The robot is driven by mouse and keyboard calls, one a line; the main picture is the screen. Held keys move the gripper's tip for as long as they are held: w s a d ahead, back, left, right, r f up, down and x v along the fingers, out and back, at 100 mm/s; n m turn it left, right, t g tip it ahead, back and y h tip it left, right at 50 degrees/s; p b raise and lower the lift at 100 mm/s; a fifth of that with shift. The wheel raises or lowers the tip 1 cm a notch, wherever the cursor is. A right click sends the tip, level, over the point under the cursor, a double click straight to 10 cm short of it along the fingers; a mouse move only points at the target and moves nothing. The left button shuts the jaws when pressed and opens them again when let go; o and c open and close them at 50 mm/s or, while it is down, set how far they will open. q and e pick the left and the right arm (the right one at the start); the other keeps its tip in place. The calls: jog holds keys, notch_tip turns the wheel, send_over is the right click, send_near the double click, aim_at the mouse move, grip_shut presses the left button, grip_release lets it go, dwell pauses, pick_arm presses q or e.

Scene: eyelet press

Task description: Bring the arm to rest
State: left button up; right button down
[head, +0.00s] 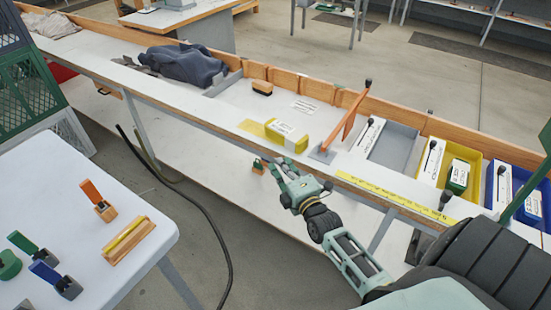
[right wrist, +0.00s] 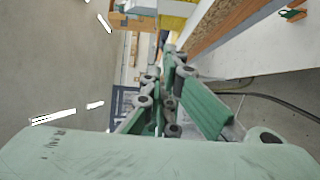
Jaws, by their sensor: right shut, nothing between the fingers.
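My right arm reaches in from the lower right of the head view. My right gripper (head: 279,168) is shut and empty, at the near edge of the long white workbench (head: 225,112). In the right wrist view its green fingers (right wrist: 170,50) are closed together, pointing to the top of the picture. An orange lever press (head: 347,121) with a black knob stands on the bench beyond the gripper. My left gripper is not in view.
A yellow box (head: 287,136) lies on the bench, with a brush (head: 262,88) behind it. Coloured bins (head: 475,168) stand at right. A white table (head: 70,225) at left holds small coloured-lever tools and a wooden block (head: 129,240). A dark cable (head: 205,215) crosses the floor between.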

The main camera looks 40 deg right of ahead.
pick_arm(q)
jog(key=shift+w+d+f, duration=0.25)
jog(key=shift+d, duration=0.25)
pick_arm(e)
jog(key=s, duration=0.2)
jog(key=s+a, duration=0.1)
jog(key=s, duration=0.2)
jog(key=shift+a+r, duration=0.1)
